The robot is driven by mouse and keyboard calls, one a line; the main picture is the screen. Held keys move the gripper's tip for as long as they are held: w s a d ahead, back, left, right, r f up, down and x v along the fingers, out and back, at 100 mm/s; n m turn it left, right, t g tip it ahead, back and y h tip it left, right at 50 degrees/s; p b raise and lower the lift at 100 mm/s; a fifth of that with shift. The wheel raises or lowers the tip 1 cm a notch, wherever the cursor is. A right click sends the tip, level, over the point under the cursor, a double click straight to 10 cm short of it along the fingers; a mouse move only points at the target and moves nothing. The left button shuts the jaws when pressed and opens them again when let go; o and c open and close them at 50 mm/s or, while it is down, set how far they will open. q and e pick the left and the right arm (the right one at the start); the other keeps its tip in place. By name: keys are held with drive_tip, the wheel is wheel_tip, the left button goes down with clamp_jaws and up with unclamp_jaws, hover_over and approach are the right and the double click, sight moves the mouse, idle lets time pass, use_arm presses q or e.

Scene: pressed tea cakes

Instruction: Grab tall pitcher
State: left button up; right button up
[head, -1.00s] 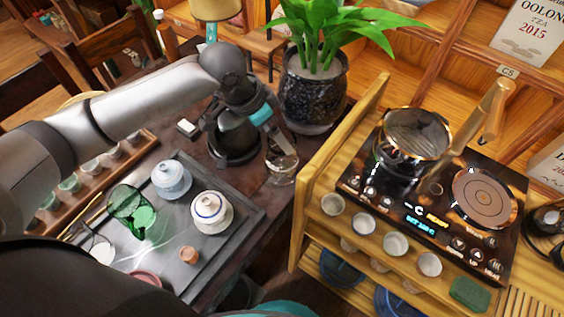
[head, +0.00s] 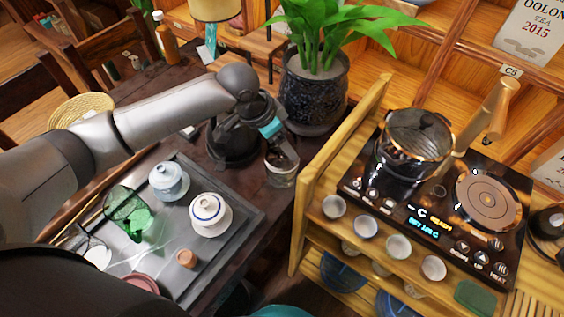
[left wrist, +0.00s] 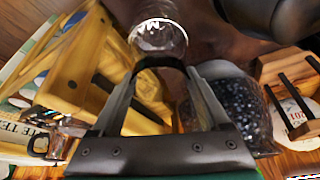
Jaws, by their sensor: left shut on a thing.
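The tall pitcher is a clear glass vessel (head: 281,174) near the right edge of the dark tea table, beside the wooden shelf unit. My left gripper (head: 287,149) comes down from above, shut at the pitcher's upper part, which the fingers partly hide. In the left wrist view the round glass (left wrist: 158,36) lies just beyond the fingertips (left wrist: 161,68), with a dark curved band between them. I cannot tell whether the pitcher's base is clear of the table. My right gripper is not in view.
A black kettle (head: 232,142) stands close left of the gripper, and a potted plant (head: 313,95) behind it. The tea tray (head: 235,228) holds lidded cups and a green glass. To the right, a cooktop (head: 447,243) carries a glass pot (head: 405,150); small cups line the shelf.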

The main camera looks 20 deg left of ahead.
use_arm(q)
clamp_jaws()
drive_tip(key=shift+r, duration=0.3)
idle(0.5)
